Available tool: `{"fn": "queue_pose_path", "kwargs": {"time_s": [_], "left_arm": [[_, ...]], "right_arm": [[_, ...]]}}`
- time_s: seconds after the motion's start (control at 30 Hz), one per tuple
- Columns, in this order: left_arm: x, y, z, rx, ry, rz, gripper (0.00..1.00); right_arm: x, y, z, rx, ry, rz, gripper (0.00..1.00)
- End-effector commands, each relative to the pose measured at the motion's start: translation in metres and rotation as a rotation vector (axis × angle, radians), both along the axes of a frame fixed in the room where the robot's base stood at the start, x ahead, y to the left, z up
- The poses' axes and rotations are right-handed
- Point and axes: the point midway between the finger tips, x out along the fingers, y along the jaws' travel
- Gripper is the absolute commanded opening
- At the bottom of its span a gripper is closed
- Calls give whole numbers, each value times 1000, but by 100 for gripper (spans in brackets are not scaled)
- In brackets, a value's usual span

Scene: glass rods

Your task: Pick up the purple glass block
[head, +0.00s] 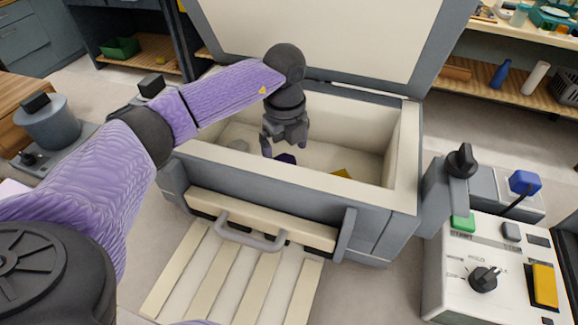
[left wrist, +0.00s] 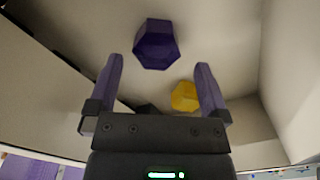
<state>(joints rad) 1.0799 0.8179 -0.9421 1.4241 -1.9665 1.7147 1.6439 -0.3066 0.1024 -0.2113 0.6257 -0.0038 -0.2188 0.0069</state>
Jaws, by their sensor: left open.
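The purple glass block (head: 286,158) lies on the floor of the open box (head: 405,150), partly hidden by my left gripper in the head view. In the left wrist view the purple block (left wrist: 157,44) is dark and faceted, beyond the fingertips and roughly between their lines. My left gripper (head: 285,150) points down into the box, just above the block. Its two purple-tipped fingers (left wrist: 160,75) are apart with nothing between them. My right gripper is not in view.
A yellow block (left wrist: 184,97) lies in the box near the purple one; it also shows in the head view (head: 342,173). The box walls stand around the gripper, with the raised lid (head: 330,40) behind. A control panel (head: 490,270) stands at the right.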

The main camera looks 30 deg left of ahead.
Motion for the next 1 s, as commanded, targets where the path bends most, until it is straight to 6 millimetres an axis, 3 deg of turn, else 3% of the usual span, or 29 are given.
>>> {"fn": "queue_pose_path", "kwargs": {"time_s": [0.13, 0.37, 0.8, 0.83, 1.0], "left_arm": [[-4, -1, -33, -1, 4, 0, 100], [-4, -2, -35, -1, 0, -1, 98], [-3, -2, -35, -2, 0, -2, 5], [-3, -2, -35, -2, 0, -2, 0], [-3, -2, -35, -2, 0, -2, 0]], "right_arm": [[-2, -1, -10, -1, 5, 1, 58], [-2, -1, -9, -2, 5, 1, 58], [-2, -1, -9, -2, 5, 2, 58], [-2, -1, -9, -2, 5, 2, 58], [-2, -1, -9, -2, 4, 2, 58]]}}
